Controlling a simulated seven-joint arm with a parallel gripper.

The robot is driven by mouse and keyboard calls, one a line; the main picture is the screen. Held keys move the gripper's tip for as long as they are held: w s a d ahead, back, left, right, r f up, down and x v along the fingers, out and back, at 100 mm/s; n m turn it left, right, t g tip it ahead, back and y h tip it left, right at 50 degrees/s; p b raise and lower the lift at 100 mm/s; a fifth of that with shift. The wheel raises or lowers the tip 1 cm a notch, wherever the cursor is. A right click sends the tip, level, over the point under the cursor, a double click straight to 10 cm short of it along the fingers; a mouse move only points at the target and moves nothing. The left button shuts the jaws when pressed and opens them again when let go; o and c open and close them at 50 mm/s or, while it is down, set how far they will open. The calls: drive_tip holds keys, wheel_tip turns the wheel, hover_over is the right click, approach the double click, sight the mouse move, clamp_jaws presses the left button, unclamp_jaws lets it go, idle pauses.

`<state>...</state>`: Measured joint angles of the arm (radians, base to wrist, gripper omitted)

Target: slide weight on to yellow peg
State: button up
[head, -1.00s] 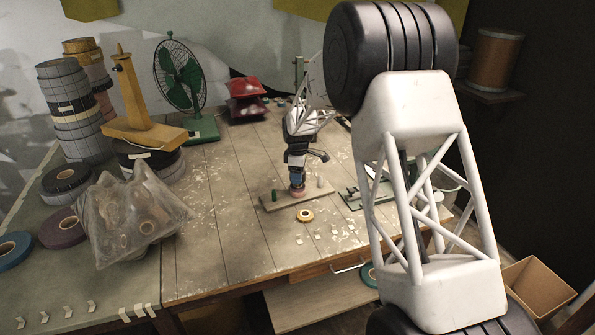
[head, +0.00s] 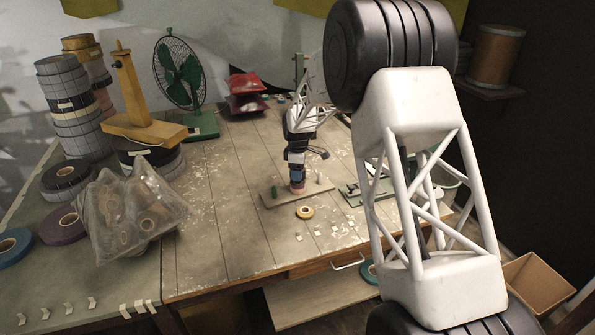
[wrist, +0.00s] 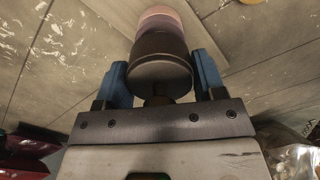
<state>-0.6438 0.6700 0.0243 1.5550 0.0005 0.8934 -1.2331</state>
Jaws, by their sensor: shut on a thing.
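My gripper (head: 297,178) is over the middle of a small wooden board (head: 268,203). In the wrist view, its blue fingers (wrist: 160,85) are shut on a dark round weight (wrist: 160,62). A pink round piece (wrist: 160,20) shows just beyond the weight; it also shows at the board in the head view (head: 298,189). I cannot tell whether the weight and pink piece are one thing. A green peg (head: 274,192) stands at the board's left and a pale peg (head: 319,177) at its right. No yellow peg can be made out on the board; the middle is hidden.
A clear bag of rolls (head: 130,215), a yellow wooden stand (head: 130,90) and a green fan (head: 180,75) are at left. The table between is clear.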

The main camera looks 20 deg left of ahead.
drive_tip(key=shift+f, duration=0.75)
drive_tip(key=o, duration=1.4)
drive_tip(key=shift+f, duration=0.1)
drive_tip(key=shift+r, duration=3.55)
